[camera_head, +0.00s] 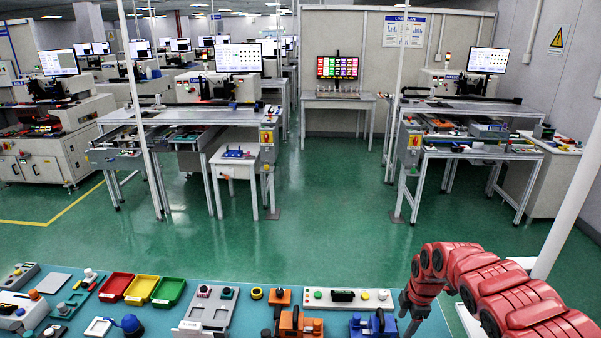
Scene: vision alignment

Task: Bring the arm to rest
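My red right arm (500,290) comes in from the right, arches over and bends down toward the teal tabletop. My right gripper (408,312) points downward at the table's right part, close to a blue block with dark fittings (372,325). It is small and partly cut off by the frame's lower edge, so I cannot tell whether it is open or touching anything. My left arm and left gripper are not in view.
The teal table (240,275) holds red (116,287), yellow (141,290) and green (168,292) trays, a white button panel (347,299) and an orange device (300,322). A white post (572,200) stands beside my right arm. Open green floor lies beyond.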

